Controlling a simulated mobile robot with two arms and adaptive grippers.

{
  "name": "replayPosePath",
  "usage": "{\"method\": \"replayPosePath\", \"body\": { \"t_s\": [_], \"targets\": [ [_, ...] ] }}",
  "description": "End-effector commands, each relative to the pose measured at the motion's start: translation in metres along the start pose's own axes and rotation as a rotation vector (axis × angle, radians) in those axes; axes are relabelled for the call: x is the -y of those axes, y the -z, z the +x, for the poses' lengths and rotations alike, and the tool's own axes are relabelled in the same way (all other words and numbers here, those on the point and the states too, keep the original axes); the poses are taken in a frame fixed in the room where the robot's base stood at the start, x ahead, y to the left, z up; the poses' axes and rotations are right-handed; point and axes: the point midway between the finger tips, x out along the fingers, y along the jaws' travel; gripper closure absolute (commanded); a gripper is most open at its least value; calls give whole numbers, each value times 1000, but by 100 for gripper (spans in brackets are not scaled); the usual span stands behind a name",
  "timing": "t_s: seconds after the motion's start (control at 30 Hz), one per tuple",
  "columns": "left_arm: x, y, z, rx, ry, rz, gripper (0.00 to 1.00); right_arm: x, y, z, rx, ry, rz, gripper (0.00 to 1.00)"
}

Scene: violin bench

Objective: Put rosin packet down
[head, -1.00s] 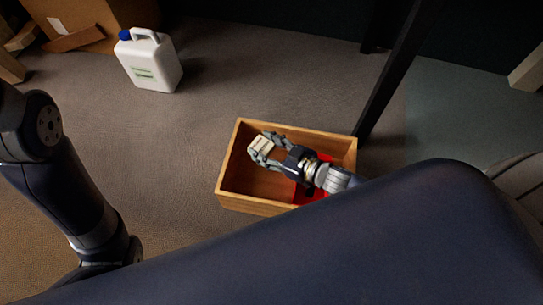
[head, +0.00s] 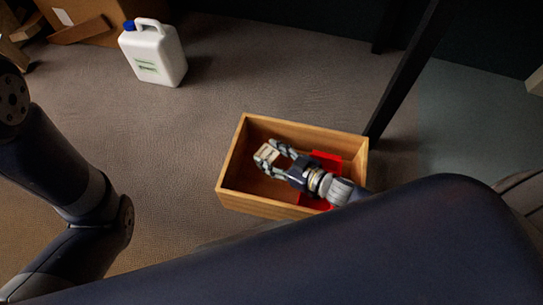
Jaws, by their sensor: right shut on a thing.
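The rosin packet (head: 266,154) is a small cream block in the head view, inside or just over the left part of an open wooden box (head: 258,203). My right gripper (head: 270,157) is shut on the packet, its fingers pointing left within the box's outline. I cannot tell whether the packet touches the box floor. My left gripper is out of view; only my left arm shows at the left edge.
A red object (head: 327,160) lies in the right part of the box, partly hidden under my right gripper and wrist. A white jug (head: 153,54) with a blue cap stands on the floor at the upper left. A dark table leg (head: 408,72) rises behind the box's right corner. Carpet left of the box is clear.

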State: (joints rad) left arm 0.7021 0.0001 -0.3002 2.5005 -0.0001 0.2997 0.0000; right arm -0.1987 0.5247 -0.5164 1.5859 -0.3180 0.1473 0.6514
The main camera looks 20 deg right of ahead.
Motion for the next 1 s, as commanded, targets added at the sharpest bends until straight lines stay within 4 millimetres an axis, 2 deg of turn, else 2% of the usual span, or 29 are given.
{"method": "replayPosePath", "body": {
  "t_s": [0.53, 0.57, 0.63, 0.67, 1.0],
  "targets": [
    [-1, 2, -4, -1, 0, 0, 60, 0, -11, 4, -1, 0, 1, 67],
    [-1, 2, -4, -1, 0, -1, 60, 0, -11, 4, -1, 0, 1, 49],
    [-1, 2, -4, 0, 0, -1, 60, 0, -11, 4, -1, 0, 1, 33],
    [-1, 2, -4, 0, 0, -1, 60, 0, -11, 3, 0, 0, 1, 30],
    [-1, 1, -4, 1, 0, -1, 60, 0, -10, 3, 0, 0, 0, 30]
  ]
}}
